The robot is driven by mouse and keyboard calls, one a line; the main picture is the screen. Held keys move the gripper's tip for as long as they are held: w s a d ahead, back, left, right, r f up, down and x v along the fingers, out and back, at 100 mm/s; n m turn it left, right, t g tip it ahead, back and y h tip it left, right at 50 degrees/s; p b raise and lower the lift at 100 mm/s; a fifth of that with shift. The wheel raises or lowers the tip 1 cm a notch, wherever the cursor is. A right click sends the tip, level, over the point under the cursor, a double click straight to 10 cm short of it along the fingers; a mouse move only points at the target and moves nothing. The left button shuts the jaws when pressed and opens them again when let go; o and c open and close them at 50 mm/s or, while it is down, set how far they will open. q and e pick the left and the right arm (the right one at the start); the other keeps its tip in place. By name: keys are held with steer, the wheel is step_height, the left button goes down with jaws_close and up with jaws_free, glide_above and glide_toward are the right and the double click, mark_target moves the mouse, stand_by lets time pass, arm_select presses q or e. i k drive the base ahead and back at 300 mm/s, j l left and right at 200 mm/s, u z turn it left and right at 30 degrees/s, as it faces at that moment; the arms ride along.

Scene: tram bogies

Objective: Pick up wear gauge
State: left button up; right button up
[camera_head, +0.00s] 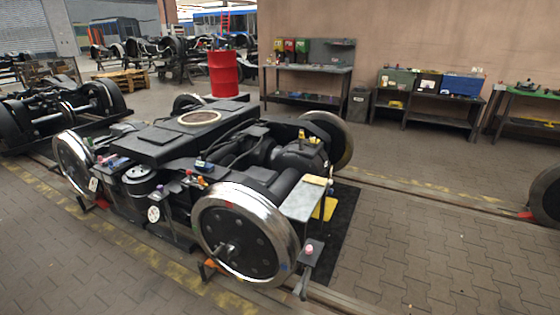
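I cannot make out a wear gauge in the head view. Small items lie on the grey workbench (310,69), on the green-topped bench (532,92) at the right edge, and on the bogie. They are too small to identify. Neither of my grippers is in view. The black tram bogie (160,142) stands in the middle on rails, with shiny steel wheels (242,231) at its corners.
A red drum (223,74) stands behind the bogie. A low bench with green, dark and blue boxes (461,84) stands by the wall. A second bogie (60,110) is at the left. Paved floor (440,240) at the right is clear, crossed by rails.

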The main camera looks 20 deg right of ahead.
mark_target(202, 164)
steer(key=u, duration=0.95)
steer(key=i+u, duration=0.1)
steer(key=i, duration=2.5)
steer(key=i+z, duration=0.2)
steer(key=i, duration=0.25)
steer(key=i+j+z, duration=0.25)
steer(key=i, duration=0.25)
steer(key=i+j+z, duration=0.2)
steer(key=i, duration=0.25)
steer(key=i+j+z, duration=0.2)
steer(key=i+j, duration=0.1)
steer(key=i, duration=0.1)
